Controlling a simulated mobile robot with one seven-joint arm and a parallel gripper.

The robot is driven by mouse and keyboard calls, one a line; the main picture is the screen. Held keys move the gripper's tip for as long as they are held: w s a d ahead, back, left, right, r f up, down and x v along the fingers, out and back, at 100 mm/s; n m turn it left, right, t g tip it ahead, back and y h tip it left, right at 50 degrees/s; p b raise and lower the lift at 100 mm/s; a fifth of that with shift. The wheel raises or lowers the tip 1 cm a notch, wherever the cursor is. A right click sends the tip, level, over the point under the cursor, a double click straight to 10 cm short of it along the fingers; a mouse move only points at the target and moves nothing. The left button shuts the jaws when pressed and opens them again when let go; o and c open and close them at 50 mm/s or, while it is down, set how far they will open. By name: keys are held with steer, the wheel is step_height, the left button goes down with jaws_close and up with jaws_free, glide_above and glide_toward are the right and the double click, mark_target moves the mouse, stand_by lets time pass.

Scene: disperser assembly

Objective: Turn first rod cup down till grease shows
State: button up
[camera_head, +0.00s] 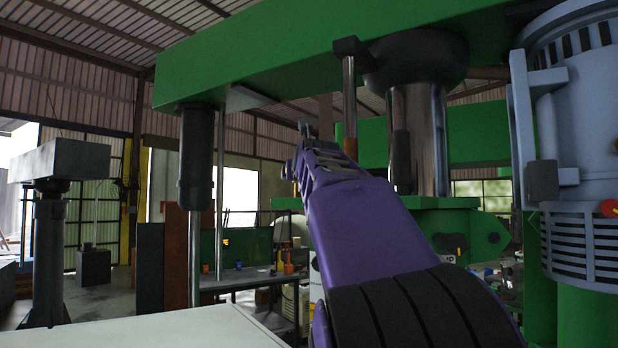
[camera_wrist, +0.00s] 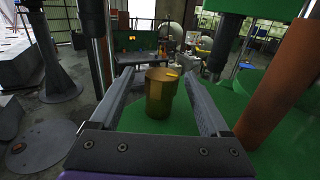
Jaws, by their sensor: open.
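An amber, brass-coloured cup (camera_wrist: 158,98) with a yellow mark near its rim stands upright on a green surface in the wrist view. My gripper (camera_wrist: 160,75) is open, with one finger on each side of the cup and a visible gap at both sides. I see no contact. In the head view my gripper (camera_head: 298,150) is seen from behind at the end of the purple arm. The cup cannot be made out there. Whether grease shows at the cup cannot be told.
A brown rod (camera_wrist: 285,85) rises close to the right of my gripper. A dark-sleeved steel rod (camera_head: 194,240) stands at the left under the green beam (camera_head: 270,50). A blue-grey motor (camera_head: 585,120) is at the right. A pale flat top (camera_head: 170,328) lies low at the front left.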

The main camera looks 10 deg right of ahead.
steer(key=s+b, duration=0.2)
steer(key=s, duration=0.2)
steer(key=shift+f, duration=0.15)
steer(key=s+b, duration=0.2)
steer(key=shift+s+a+f+b, duration=0.1)
steer(key=shift+s+a+b, duration=0.05)
steer(key=shift+b, duration=0.15)
steer(key=s+b, duration=0.4)
steer(key=s, duration=0.2)
steer(key=shift+s+r+b, duration=0.15)
steer(key=shift+r+b, duration=0.05)
steer(key=shift+b, duration=0.1)
